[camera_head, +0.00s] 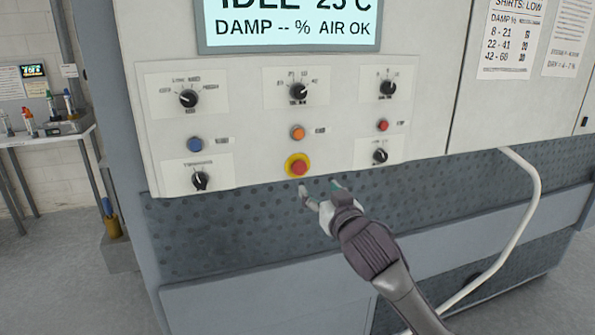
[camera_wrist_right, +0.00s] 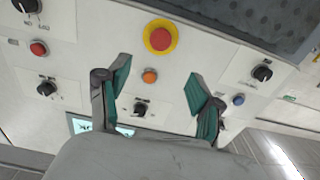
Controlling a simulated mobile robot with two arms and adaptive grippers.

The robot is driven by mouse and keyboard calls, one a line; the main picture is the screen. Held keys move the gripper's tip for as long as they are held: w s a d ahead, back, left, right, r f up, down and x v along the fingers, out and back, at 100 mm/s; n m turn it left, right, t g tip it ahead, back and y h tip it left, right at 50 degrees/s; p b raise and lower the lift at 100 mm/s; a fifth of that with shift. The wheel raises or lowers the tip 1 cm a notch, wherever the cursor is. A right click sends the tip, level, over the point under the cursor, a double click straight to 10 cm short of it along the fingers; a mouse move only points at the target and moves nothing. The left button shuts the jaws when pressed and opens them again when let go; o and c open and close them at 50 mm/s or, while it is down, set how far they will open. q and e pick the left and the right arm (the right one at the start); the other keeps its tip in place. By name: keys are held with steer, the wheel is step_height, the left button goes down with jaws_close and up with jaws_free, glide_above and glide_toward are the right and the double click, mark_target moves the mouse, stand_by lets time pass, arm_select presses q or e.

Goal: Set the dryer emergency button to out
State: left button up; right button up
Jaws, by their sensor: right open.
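The dryer emergency button (camera_head: 298,168) is a red mushroom head on a yellow ring, low in the middle of the white control panel. It also shows in the right wrist view (camera_wrist_right: 160,39), beyond the fingertips and roughly between their lines. My right gripper (camera_head: 320,190) is open and empty, just below and to the right of the button in the head view. Its green-padded fingers (camera_wrist_right: 158,84) stand apart in the right wrist view, and nothing is between them. No contact with the button shows. I cannot tell from the views whether the button is in or out. My left gripper is not in view.
Around the button are an orange button (camera_head: 297,132), a blue button (camera_head: 195,144), a small red button (camera_head: 382,125) and several black knobs. A display (camera_head: 290,27) reads idle. A pale hose (camera_head: 525,215) hangs at right. A side table (camera_head: 45,138) stands at left.

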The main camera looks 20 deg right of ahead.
steer(key=p, duration=0.2)
glide_toward(301, 167)
steer(key=w, duration=0.1)
arm_select(q)
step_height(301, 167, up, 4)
steer(key=shift+p, duration=0.9)
arm_select(e)
steer(key=w, duration=0.8)
steer(key=shift+w+a, duration=0.2)
steer(key=shift+a, duration=0.05)
jaws_close()
